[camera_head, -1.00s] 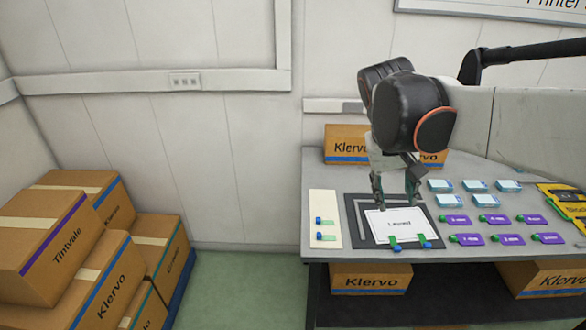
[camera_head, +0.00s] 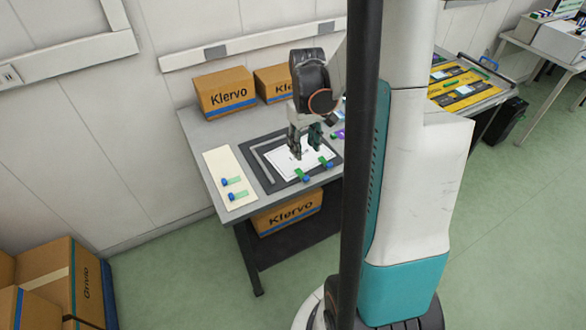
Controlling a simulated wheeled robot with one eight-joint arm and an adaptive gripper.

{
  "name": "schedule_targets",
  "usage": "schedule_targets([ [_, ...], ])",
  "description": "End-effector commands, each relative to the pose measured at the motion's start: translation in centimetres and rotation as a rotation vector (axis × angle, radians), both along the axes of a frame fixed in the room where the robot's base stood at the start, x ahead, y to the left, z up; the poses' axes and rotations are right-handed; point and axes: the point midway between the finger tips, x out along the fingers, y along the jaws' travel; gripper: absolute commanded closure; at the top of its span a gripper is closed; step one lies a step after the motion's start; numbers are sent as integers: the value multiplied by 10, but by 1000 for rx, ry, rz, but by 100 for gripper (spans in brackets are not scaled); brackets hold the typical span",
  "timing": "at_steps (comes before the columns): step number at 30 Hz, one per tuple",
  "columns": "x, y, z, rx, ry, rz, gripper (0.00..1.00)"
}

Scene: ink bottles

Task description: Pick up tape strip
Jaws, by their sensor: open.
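Two green tape strips with blue ends lie on a cream board at the left of the table: an upper one (camera_head: 232,181) and a lower one (camera_head: 238,195). Two similar strips lie at the front edge of a white sheet on a dark mat, a left one (camera_head: 304,176) and a right one (camera_head: 327,163). My gripper (camera_head: 307,152) is open, pointing down over the white sheet (camera_head: 285,168), behind those two strips. Its fingers hide part of the sheet. I cannot tell its exact height above the sheet. I see nothing between its fingers.
The cream board (camera_head: 222,163) and dark mat (camera_head: 262,178) lie on a grey table (camera_head: 207,131). Klervo boxes stand at the back, a left one (camera_head: 224,93) and a right one (camera_head: 272,84). My own column and arm hide the table's right part. A yellow tray (camera_head: 456,80) stands farther right.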

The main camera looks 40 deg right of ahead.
Motion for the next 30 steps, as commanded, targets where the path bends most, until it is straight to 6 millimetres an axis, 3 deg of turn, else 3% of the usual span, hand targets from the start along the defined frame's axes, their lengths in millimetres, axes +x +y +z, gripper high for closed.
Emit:
schedule_targets([
  [12,0,-1,-72,-1,0,0,58],
  [22,-1,-3,-92,-1,0,0,58],
  [30,-3,-7,-130,-1,0,1,58],
])
